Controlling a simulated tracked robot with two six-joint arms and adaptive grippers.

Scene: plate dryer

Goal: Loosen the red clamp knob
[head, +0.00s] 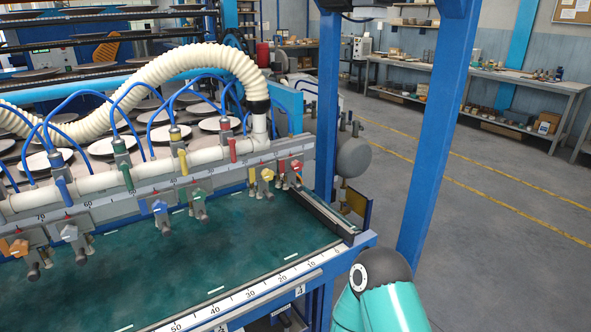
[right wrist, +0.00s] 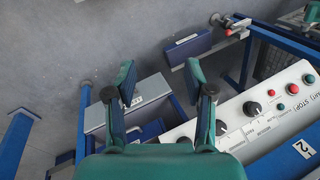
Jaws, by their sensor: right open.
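The red clamp knob (head: 297,166) is at the right end of a row of coloured clamp knobs on the grey scale rail, above the green bed. It is small here, and how tight it is cannot be told. My right gripper (right wrist: 161,82) is open and empty in the right wrist view, above the grey floor and the machine's edge, apart from the knob. In the head view only part of my right arm shows at the bottom right. A small red part (right wrist: 228,28) shows at the top of the right wrist view; I cannot tell whether it is the knob. My left gripper is out of view.
Yellow (head: 267,175), green (head: 197,194) and blue (head: 159,207) clamp knobs sit left of the red one. A blue post (head: 430,130) stands right of the machine. A control panel (right wrist: 262,105) with knobs and buttons lies right of my right gripper.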

